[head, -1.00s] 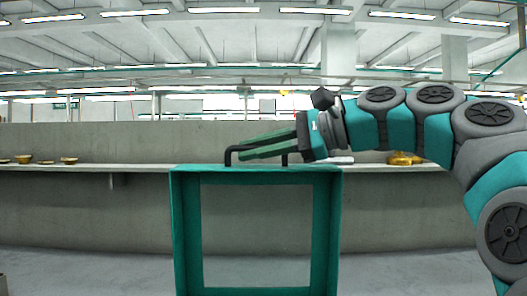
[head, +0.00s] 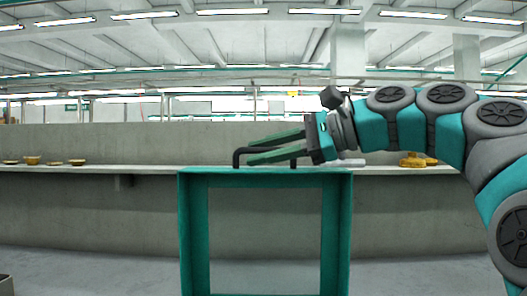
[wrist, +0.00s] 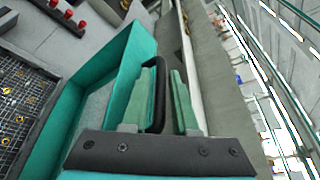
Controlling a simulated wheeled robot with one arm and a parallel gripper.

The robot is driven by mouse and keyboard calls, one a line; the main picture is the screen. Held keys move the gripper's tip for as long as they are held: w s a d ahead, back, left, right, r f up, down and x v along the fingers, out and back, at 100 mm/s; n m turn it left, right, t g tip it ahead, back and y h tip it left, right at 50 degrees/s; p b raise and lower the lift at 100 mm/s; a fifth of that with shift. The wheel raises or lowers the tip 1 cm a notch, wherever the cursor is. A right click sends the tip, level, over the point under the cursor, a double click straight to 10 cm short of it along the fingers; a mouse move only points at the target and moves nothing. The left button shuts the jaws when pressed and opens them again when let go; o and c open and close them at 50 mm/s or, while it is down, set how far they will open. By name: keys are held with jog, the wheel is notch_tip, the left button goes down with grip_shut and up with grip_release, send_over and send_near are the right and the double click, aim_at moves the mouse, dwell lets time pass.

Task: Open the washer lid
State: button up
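The washer lid (head: 195,240) is a teal rectangular frame with a window, standing upright in the head view. It carries a black bar handle (head: 237,158) on its top edge. The lid's teal wall (wrist: 113,75) and the handle (wrist: 160,65) also show in the wrist view. My gripper (head: 249,152) reaches in from the right, with its green fingers on either side of the handle bar. In the wrist view my gripper (wrist: 167,85) has the handle close to its left finger and a gap before its right finger. The gripper is open.
A dark mesh basket (wrist: 20,105) with small brass parts lies at the left of the wrist view. Red knobs (wrist: 68,14) sit above it. A long ledge (head: 135,169) behind the lid bears several small bowls and brass parts (head: 412,160). Floor beside the lid is clear.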

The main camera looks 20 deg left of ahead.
jog(key=v, duration=0.7)
jog(key=shift+d+r, duration=0.1)
jog(key=shift+d, duration=0.25)
